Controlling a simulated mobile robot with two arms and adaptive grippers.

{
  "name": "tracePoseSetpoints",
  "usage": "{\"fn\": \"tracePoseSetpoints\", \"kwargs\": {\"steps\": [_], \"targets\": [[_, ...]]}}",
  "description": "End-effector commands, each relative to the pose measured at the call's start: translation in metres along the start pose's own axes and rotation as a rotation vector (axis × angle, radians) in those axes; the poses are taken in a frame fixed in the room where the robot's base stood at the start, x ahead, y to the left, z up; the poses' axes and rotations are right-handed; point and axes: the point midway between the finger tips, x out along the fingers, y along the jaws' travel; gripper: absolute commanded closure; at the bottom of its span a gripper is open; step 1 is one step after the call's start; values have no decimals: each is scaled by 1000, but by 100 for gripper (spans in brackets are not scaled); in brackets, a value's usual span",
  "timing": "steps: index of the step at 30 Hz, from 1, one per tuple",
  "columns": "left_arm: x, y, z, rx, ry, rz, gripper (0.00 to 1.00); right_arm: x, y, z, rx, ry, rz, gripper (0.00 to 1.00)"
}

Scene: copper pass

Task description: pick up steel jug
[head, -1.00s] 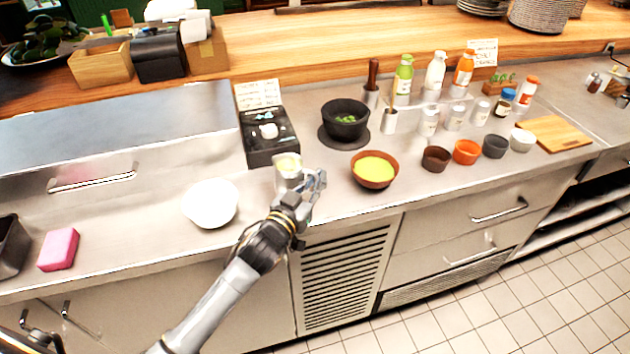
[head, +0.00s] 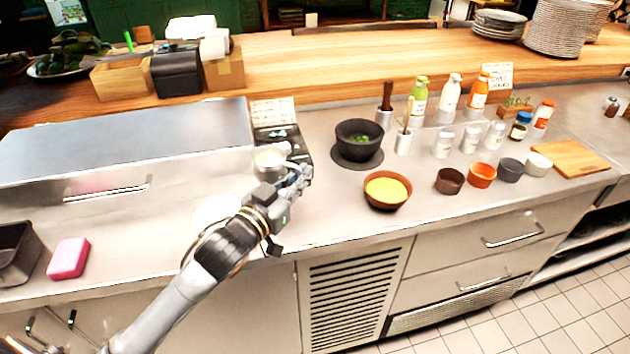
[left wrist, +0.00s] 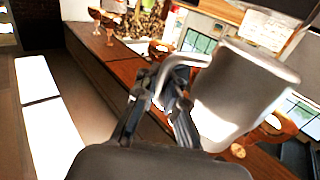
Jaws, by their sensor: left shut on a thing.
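The steel jug (head: 268,158) is in my left gripper (head: 297,178), in front of the black device on the counter in the head view. In the left wrist view the jug (left wrist: 245,92) is large, pale and tilted in the picture. Its handle (left wrist: 185,62) runs between the fingers of my left gripper (left wrist: 168,85), which is shut on it. In the head view the jug appears raised above the steel counter (head: 335,215). The gripper hides part of the jug's side. My right gripper is not in view.
A white bowl (head: 212,212) is partly hidden behind my left arm. The black device (head: 294,146) with a sign stands behind the jug. To the right are a brown bowl of yellow food (head: 388,190) and a dark mortar (head: 359,142). A pink sponge (head: 68,258) lies at left.

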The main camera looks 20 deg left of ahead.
Motion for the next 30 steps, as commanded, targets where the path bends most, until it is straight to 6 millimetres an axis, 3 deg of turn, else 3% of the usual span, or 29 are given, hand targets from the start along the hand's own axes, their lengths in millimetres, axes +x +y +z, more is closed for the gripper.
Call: {"fn": "tracePoseSetpoints", "kwargs": {"steps": [15,30], "targets": [[-45,-29,-23,4,3,1,100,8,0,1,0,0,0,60],[-61,-40,-32,2,4,1,100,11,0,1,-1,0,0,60]]}}
